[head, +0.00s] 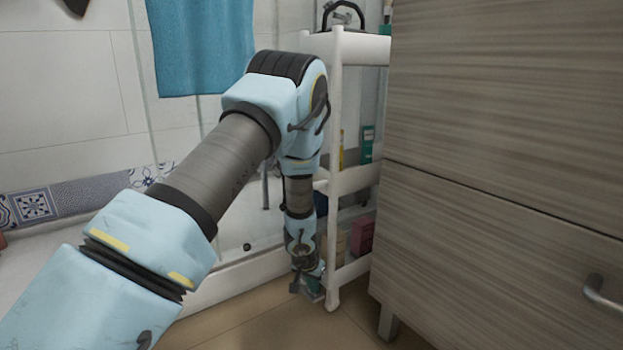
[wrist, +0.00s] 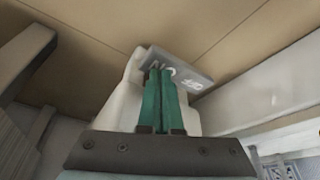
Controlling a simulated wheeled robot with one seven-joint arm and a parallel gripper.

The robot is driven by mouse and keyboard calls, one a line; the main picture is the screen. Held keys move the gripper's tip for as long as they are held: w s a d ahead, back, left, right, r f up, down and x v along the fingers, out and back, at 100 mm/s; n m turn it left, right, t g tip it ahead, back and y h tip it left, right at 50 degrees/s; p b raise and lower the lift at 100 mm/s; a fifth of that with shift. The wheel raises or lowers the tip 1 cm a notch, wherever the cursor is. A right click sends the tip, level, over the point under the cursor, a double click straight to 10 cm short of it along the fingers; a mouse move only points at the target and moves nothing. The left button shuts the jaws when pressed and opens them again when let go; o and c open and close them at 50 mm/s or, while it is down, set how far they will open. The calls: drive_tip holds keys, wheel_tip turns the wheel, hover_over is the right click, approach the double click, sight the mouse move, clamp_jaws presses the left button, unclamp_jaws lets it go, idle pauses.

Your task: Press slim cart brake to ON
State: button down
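The slim white cart (head: 335,105) stands between the shower and the wood-grain cabinet. My gripper (head: 312,291) is low at the cart's front foot. In the wrist view, my gripper (wrist: 160,72) has its two teal fingers side by side, shut with nothing between them. Their tips overlap the grey brake pedal (wrist: 207,87) on the white caster housing (wrist: 125,103). The pedal's right end reads OFF. Lettering at its left end is partly hidden behind the fingertips. I cannot tell whether the tips touch the pedal. In the head view my arm hides the brake.
The wood-grain cabinet (head: 490,130) stands close on the cart's right, with a metal handle (head: 602,292). The shower tray edge (head: 235,278) lies to the left. The cart's shelves hold boxes, including a dark red one (head: 362,235). Tiled floor (head: 265,322) in front is clear.

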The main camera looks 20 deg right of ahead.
drive_tip(key=shift+f, duration=0.25)
drive_tip(key=shift+r, duration=0.1)
wheel_tip(320, 180, up, 7)
drive_tip(key=p, duration=0.7)
idle(0.5)
